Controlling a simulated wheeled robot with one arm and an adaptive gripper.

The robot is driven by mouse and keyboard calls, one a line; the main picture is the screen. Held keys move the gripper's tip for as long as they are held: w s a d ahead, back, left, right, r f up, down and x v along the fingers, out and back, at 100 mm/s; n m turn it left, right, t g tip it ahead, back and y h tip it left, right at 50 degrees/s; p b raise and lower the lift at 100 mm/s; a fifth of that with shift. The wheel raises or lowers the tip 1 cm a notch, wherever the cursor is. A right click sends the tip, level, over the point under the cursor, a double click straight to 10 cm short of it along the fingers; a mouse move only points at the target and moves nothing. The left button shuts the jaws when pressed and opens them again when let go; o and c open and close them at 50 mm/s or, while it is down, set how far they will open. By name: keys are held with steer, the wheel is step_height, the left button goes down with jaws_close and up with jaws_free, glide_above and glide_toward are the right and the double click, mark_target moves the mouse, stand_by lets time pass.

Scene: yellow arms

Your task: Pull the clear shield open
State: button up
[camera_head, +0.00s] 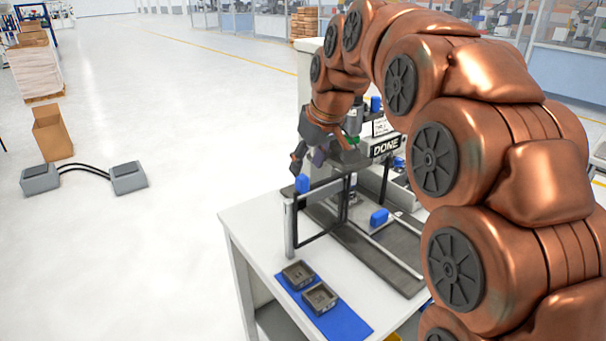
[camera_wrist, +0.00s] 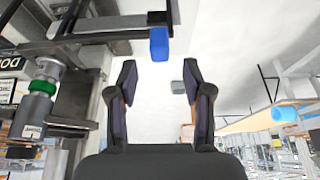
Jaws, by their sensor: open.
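The clear shield (camera_head: 323,187) is a dark-framed see-through panel standing upright at the front of the fixture on the white table. A blue knob (camera_head: 302,184) sits at its upper left corner; the knob also shows in the wrist view (camera_wrist: 159,44), attached to a dark bar. My gripper (camera_head: 306,163) is just above and near this knob in the head view. In the wrist view my gripper (camera_wrist: 159,78) is open and empty, and the knob lies beyond the fingertips, apart from them. Part of the fixture behind the shield is hidden by my arm.
A second blue knob (camera_head: 379,218) is on the frame lying over the dark base plate (camera_head: 374,252). Two grey metal parts (camera_head: 299,274) lie on a blue mat (camera_head: 347,323) at the front. A "DONE" sign (camera_head: 386,146) stands behind.

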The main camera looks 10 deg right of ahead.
steer(key=a+v, duration=0.1)
steer(key=v, duration=0.5)
steer(key=shift+d+r, duration=0.2)
steer(key=shift+d, duration=0.3)
steer(key=shift+s, duration=0.2)
steer(key=s+f+m+g, duration=0.1)
steer(key=s+f+g, duration=0.1)
steer(key=s+f, duration=0.5)
steer(key=s+f+m+g+h+p, duration=0.1)
steer(key=s+f, duration=0.7)
steer(key=s, duration=0.8)
steer(key=s+f+m+g, duration=0.2)
steer(key=s+f, duration=0.5)
steer(key=s, duration=0.4)
steer(key=shift+s+d+f+g+h, duration=0.35)
steer(key=shift+g+h, duration=0.05)
steer(key=shift+g, duration=0.1)
